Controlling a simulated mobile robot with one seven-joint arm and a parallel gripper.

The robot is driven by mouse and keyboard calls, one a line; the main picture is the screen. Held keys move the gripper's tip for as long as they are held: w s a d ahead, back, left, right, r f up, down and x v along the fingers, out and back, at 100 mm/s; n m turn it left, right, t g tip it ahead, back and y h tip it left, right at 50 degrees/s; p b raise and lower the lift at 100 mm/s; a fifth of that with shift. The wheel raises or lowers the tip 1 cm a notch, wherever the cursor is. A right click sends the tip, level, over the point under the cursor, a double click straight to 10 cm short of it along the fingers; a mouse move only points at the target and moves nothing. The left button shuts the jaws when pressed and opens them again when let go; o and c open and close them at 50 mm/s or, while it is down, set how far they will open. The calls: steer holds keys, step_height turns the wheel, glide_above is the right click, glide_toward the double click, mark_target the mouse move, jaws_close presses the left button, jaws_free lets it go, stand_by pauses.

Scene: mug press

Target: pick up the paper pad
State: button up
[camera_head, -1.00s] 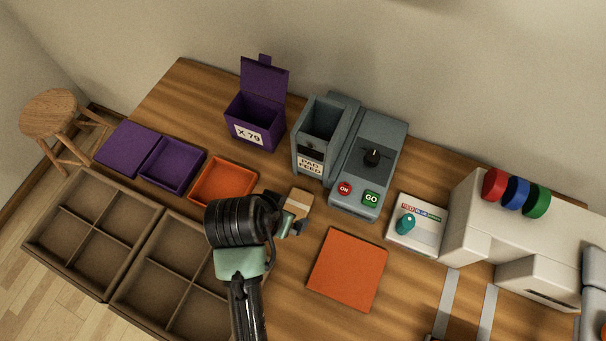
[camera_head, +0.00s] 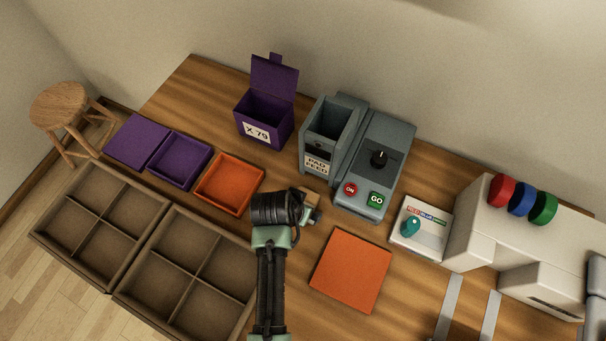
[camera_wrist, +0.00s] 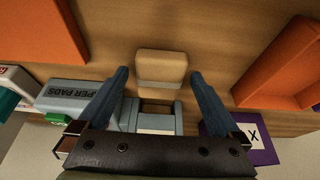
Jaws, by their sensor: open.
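The paper pad, a small tan block with a paler band, lies on the wooden table in front of the pad feeder. In the wrist view the pad (camera_wrist: 161,66) is upper centre, lined up between my fingers. In the head view the pad (camera_head: 309,194) is partly hidden by my gripper (camera_head: 309,213). My gripper (camera_wrist: 159,74) is open and empty, with its two blue fingers spread wider than the pad. The fingers show no contact with it. How high they are above the table is hard to tell.
The grey pad feeder (camera_head: 318,166) and its control unit (camera_head: 378,158) stand just behind the pad. An orange tray (camera_head: 228,183) is to the left and a flat orange square (camera_head: 351,270) is to the front right. A purple box (camera_head: 262,124) stands behind.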

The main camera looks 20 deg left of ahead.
steer(key=shift+w+f, duration=0.1)
steer(key=shift+f, duration=0.1)
steer(key=c, duration=1.2)
